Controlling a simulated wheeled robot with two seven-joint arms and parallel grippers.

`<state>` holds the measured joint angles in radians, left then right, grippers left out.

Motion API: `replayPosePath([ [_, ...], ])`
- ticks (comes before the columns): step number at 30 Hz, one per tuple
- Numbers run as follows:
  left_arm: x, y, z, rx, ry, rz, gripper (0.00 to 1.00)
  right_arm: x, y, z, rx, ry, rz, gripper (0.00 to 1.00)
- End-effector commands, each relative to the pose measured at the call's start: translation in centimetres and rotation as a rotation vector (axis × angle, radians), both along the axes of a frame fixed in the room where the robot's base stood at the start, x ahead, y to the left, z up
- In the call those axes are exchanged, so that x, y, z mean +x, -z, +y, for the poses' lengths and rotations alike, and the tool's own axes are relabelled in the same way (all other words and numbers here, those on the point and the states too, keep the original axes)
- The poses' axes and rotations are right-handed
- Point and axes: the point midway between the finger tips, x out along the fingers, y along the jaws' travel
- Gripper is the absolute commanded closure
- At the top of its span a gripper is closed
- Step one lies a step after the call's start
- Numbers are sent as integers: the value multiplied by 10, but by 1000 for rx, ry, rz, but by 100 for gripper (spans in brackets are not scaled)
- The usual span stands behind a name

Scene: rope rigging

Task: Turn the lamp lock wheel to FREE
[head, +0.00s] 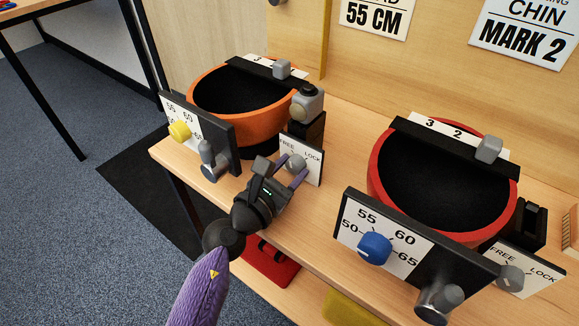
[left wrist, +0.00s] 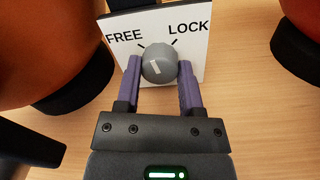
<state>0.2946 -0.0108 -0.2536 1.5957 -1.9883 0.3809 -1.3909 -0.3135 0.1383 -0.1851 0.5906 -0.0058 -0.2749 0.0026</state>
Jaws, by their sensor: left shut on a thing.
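The grey lock wheel (head: 296,163) sits on a white FREE/LOCK plate (head: 313,158) beside the orange helmet (head: 203,84). My left gripper (head: 295,171) is shut on this wheel, with one purple finger on each side. In the left wrist view the wheel (left wrist: 159,64) has a pale mark that tilts to the upper left, toward the FREE side. FREE is at the plate's left and LOCK at its right. A grey lamp-like block (head: 307,104) stands just above the plate. My right gripper is not in view.
A red helmet (head: 378,172) stands to the right, with a blue dial (head: 375,248) and its own grey FREE/LOCK wheel (head: 510,278). A yellow knob (head: 180,130) and grey knob (head: 211,163) are left of my gripper. A red item (head: 270,266) lies below the table edge.

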Motion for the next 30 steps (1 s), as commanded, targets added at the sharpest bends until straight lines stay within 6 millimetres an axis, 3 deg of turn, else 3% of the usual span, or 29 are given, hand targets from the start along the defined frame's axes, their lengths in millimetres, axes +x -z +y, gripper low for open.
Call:
replayPosePath([
  [12,0,-2,1,-259,0,192,100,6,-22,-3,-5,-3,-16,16],
  [30,0,0,0,-490,-1,357,100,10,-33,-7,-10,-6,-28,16],
])
